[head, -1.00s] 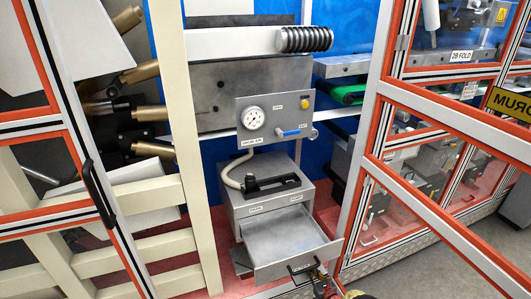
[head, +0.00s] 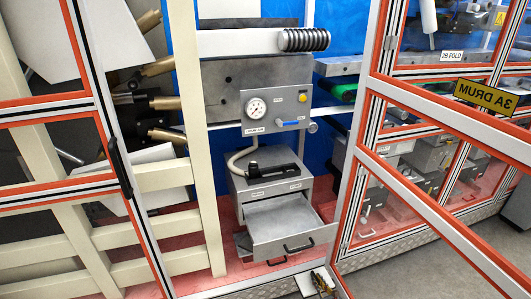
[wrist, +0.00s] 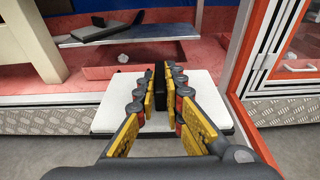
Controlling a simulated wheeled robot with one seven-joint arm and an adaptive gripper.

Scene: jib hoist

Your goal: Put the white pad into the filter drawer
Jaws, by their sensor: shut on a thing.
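The filter drawer (head: 282,226) is pulled out of the grey box below the gauge panel. Its tray looks empty, and it has a black handle (head: 298,246) on its front. My gripper (head: 318,283) is at the bottom of the head view, nearer than the drawer and below its front. In the wrist view, my gripper (wrist: 155,95) has its yellow-padded fingers closed on a black block that stands over the white pad (wrist: 108,112). The pad lies flat beneath the fingers, which hide its middle.
An orange-edged door frame (head: 350,180) stands right of the drawer, and a cream post (head: 194,150) stands left. A treadplate sill (wrist: 45,120) runs below the pink floor (wrist: 30,92). A grey plate (wrist: 165,36) lies beyond the pad in the wrist view.

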